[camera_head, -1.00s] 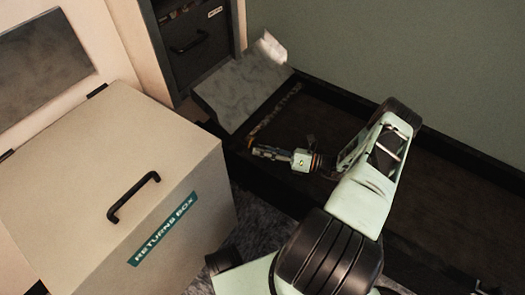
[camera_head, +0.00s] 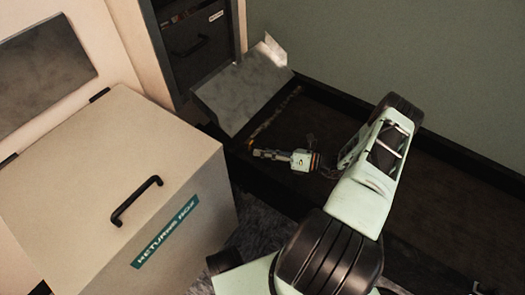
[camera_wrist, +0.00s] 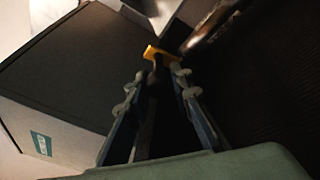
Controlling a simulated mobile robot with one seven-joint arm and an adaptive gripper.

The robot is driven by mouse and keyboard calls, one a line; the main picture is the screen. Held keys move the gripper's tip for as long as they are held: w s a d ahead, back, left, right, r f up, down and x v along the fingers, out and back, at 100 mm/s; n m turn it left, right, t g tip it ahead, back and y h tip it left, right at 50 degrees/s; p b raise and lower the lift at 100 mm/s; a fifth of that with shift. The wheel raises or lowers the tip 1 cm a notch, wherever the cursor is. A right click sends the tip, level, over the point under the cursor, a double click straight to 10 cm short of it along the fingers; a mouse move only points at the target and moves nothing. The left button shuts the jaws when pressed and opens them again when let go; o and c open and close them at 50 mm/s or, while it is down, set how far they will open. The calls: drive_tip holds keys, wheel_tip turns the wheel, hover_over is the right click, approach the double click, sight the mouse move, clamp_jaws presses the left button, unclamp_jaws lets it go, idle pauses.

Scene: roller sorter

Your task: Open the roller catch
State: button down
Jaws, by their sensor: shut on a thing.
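The roller catch (camera_wrist: 155,53) shows in the wrist view as a yellow T-shaped head at my fingertips. My gripper (camera_wrist: 157,76) is shut on it, with a dark part of it between the two fingers. In the head view, my gripper (camera_head: 262,153) points left over the dark conveyor bed (camera_head: 340,170), at its left end below a grey plate. The catch is too small and dark to make out clearly there.
A beige returns box (camera_head: 110,175) with a black handle stands close on the left. A grey sloped plate (camera_head: 240,92) lies beyond my gripper, below a dark drawer unit (camera_head: 195,40). The bed is clear to the right.

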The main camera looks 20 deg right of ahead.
drive_tip(key=shift+a+r+g+h+p, duration=0.1)
drive_tip(key=shift+r+g+h+p, duration=0.2)
drive_tip(key=shift+r+h+p, duration=0.15)
drive_tip(key=shift+f, duration=0.2)
drive_tip(key=c, duration=1.7)
unclamp_jaws()
drive_tip(key=v, duration=1.2)
drive_tip(key=shift+w, duration=0.1)
